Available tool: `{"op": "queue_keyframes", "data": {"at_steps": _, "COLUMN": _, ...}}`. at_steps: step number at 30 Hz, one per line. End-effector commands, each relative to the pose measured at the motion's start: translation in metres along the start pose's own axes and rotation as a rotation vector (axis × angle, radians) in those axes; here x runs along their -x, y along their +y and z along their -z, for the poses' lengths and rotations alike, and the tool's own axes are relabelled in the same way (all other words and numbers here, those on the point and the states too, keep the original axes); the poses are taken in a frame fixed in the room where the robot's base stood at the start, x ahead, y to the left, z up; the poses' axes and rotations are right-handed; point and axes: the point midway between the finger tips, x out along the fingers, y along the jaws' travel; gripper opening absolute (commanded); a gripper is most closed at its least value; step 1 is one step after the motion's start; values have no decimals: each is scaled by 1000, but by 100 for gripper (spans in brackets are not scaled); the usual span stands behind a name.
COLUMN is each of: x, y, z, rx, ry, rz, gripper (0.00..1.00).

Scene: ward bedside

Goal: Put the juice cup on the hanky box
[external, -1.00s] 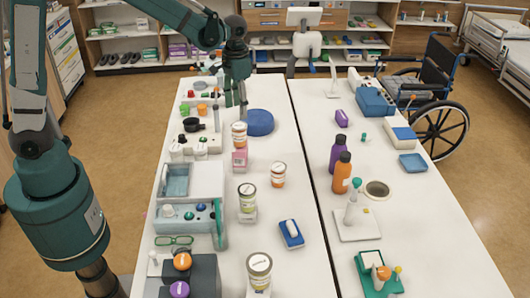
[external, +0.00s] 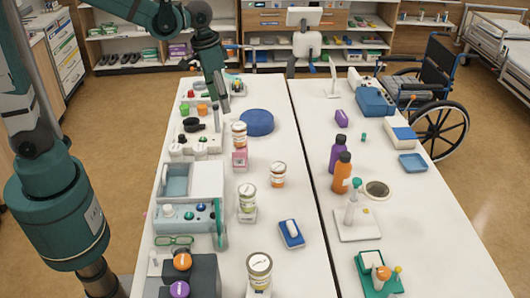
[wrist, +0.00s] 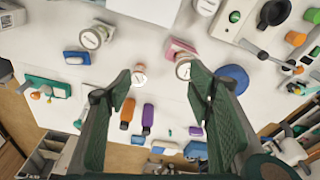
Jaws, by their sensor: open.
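Several lidded cups with printed labels stand on the near table. An orange-banded one (external: 278,174) stands alone, and it also shows in the wrist view (wrist: 139,75). Another orange-banded cup (external: 239,135) is at a small pink box (external: 240,159); whether it stands on or behind it is unclear. Green-banded cups (external: 247,196) and (external: 259,268) are nearer, each at a small pale box. A blue box with a white top piece (external: 291,233) lies nearby. I cannot tell for certain which are the juice cup and hanky box. My gripper (external: 222,104) is open and empty above the far left table.
A round blue object (external: 258,122) lies near my gripper. A black pan (external: 194,125) and a blue tray unit (external: 188,217) occupy the left side. Purple (external: 337,153) and orange (external: 342,173) bottles stand across the table gap. Room around the lone cup is clear.

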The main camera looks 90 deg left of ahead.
Motion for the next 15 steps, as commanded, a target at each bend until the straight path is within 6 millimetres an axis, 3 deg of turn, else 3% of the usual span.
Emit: {"op": "queue_keyframes", "data": {"at_steps": 15, "x": 53, "y": 46, "z": -65, "rx": -86, "ry": 137, "rz": -23, "gripper": 52}}
